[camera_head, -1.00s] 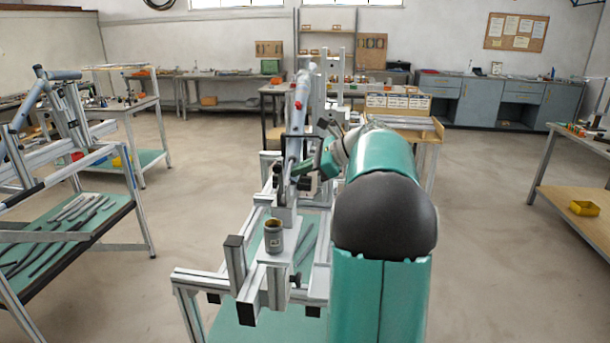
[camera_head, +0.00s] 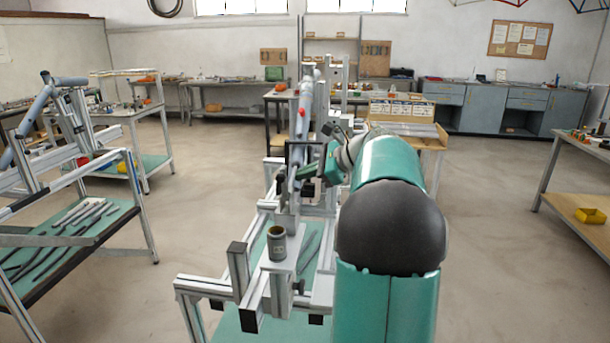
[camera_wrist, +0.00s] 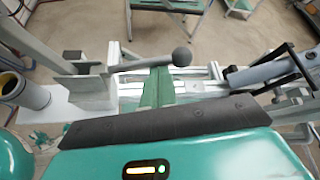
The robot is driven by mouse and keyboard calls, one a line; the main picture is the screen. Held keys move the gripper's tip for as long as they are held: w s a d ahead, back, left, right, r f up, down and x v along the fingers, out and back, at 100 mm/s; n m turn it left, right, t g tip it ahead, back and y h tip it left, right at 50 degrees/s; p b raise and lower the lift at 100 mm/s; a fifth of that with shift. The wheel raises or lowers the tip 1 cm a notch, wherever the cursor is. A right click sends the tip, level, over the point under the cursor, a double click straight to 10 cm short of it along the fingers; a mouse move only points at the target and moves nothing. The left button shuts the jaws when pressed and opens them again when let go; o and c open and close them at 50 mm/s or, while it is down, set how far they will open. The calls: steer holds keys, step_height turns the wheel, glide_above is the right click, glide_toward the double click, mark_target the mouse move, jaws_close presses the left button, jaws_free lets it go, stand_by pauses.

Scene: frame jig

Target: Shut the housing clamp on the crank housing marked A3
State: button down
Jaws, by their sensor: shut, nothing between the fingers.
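A short grey cylindrical housing with a tan rim (camera_head: 277,243) stands on a pale plate on the jig; no A3 mark is legible. In the wrist view the housing (camera_wrist: 30,96) is at the left edge. Beside it is a grey bracket with a lever ending in a ball knob (camera_wrist: 182,56), which looks like the clamp handle; the lever lies roughly level. My gripper (camera_wrist: 158,86) has its green fingers shut and empty, just below the lever in the picture; I cannot tell if they touch. It also shows by the frame tube in the head view (camera_head: 302,175).
A grey tube (camera_wrist: 262,72) with a black clamp-like part (camera_wrist: 296,66) is right of my fingers. Aluminium jig rails (camera_head: 205,286) surround the housing. Another jig with a shelf of dark tubes (camera_head: 75,225) stands left. A bench (camera_head: 575,205) stands right, with open floor between.

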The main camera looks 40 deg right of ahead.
steer(key=shift+r, duration=0.1)
steer(key=s+a+r+n+t+h, duration=0.2)
steer(key=s+a+r+n+t, duration=0.2)
steer(key=a+r+n, duration=0.1)
steer(key=shift+a+r+n+t+h, duration=0.2)
steer(key=shift+a+n+t+h, duration=0.15)
steer(key=shift+n, duration=0.25)
stand_by(0.5)
steer(key=shift+s, duration=0.15)
stand_by(0.4)
steer(key=shift+d, duration=0.1)
